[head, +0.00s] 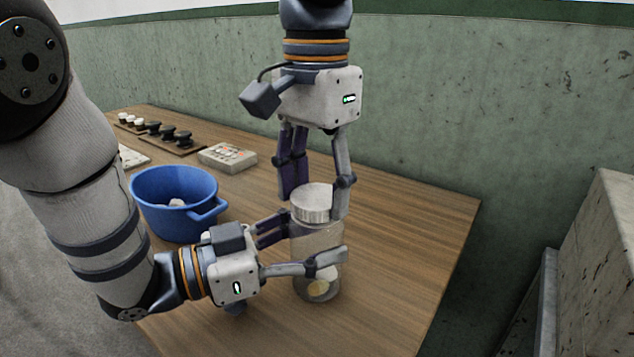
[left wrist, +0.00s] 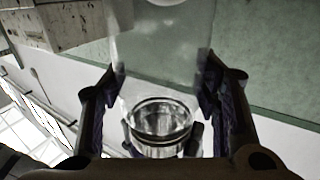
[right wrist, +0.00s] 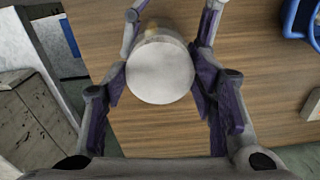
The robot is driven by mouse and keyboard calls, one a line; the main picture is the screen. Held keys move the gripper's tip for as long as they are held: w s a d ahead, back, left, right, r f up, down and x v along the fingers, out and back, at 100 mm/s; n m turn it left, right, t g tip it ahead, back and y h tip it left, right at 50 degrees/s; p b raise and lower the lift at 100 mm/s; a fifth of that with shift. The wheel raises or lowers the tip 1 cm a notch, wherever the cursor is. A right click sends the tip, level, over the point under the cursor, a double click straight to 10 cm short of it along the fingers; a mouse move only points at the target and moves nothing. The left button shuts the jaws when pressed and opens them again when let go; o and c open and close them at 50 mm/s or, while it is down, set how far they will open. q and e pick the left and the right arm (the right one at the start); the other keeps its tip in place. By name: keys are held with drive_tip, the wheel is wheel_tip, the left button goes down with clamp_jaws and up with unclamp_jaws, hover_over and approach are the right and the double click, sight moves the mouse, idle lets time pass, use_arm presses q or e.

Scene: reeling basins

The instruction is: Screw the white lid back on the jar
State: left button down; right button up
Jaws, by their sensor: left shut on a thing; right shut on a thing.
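The clear jar (head: 317,276) stands upright on the wooden table with some pale pieces at its bottom. The white lid (head: 313,203) sits on the jar's mouth; I cannot tell how far it is threaded. My left gripper (head: 309,246) is shut on the jar's body from the left side. The jar's clear wall (left wrist: 160,55) also shows between the fingers in the left wrist view. My right gripper (head: 315,197) points straight down from above and is shut on the lid. In the right wrist view the lid's round top (right wrist: 160,72) lies between the two fingers.
A blue pot (head: 174,190) with a pale piece inside stands left of the jar, behind my left arm. A beige box with buttons (head: 227,157) and a row of black and white knobs (head: 160,130) lie farther back. The table's right side is clear.

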drive_tip(key=m, duration=0.3)
drive_tip(key=shift+m, duration=0.3)
drive_tip(key=m, duration=0.4)
drive_tip(key=shift+w, duration=0.1)
drive_tip(key=o, duration=0.7)
drive_tip(key=shift+a, duration=0.1)
drive_tip(key=shift+r, duration=2.25)
drive_tip(key=shift+c, duration=0.2)
